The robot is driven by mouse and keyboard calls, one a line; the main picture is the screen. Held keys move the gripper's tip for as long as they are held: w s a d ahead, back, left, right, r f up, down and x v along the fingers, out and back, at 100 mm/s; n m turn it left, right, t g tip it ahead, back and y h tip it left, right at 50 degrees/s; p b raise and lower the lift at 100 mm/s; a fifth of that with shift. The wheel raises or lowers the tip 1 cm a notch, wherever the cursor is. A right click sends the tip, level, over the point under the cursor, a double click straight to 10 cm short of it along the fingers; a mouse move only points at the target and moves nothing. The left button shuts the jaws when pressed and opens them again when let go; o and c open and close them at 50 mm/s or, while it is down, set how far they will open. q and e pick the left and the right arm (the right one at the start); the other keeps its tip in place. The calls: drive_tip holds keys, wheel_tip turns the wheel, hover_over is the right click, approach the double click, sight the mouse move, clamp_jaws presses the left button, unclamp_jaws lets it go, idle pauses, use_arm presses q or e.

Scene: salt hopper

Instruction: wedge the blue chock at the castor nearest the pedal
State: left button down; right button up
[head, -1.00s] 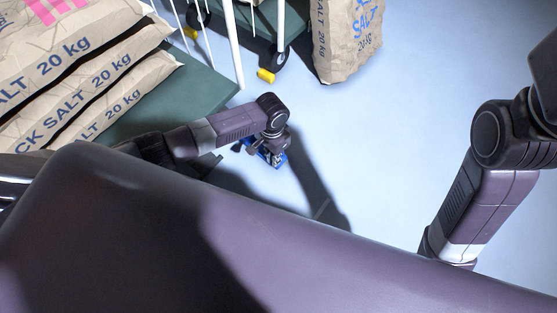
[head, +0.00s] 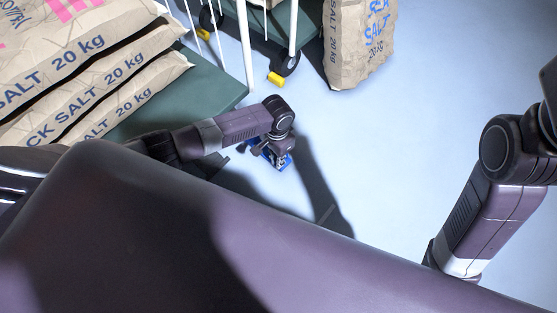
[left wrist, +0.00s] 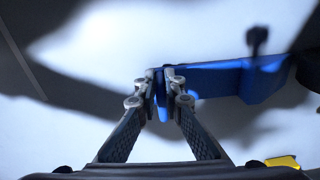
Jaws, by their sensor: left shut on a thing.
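My left gripper (head: 268,150) is low over the pale floor in the head view, partly hidden by its own arm. It is shut on the blue chock (head: 284,163), which shows only in part there. In the left wrist view the fingertips (left wrist: 166,76) pinch one end of the blue chock (left wrist: 215,80); the chock extends to the right. The castor (head: 288,64) of a white-legged frame stands beyond, with a yellow piece (head: 276,80) at its foot. I cannot tell whether this is a pedal. The chock is apart from this castor. My right gripper is out of view.
Another castor (head: 209,19) with a yellow piece (head: 203,34) stands farther back left. Salt sacks (head: 110,90) are stacked on a green platform (head: 215,82) at left. A salt sack (head: 358,45) stands right of the castor. Floor at centre right is clear.

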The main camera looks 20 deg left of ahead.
use_arm(q)
drive_tip(key=shift+w+a+f, duration=0.15)
drive_tip(key=shift+w+a, duration=0.1)
drive_tip(key=shift+a, duration=0.45)
drive_tip(key=shift+w+a+f, duration=0.15)
drive_tip(key=shift+w+a, duration=0.05)
drive_tip(key=shift+a, duration=0.5)
drive_tip(key=c, duration=2)
unclamp_jaws()
drive_tip(key=shift+s, duration=0.1)
drive_tip(key=shift+d, duration=0.1)
drive_tip(key=shift+r, duration=0.5)
wheel_tip(320, 180, up, 11)
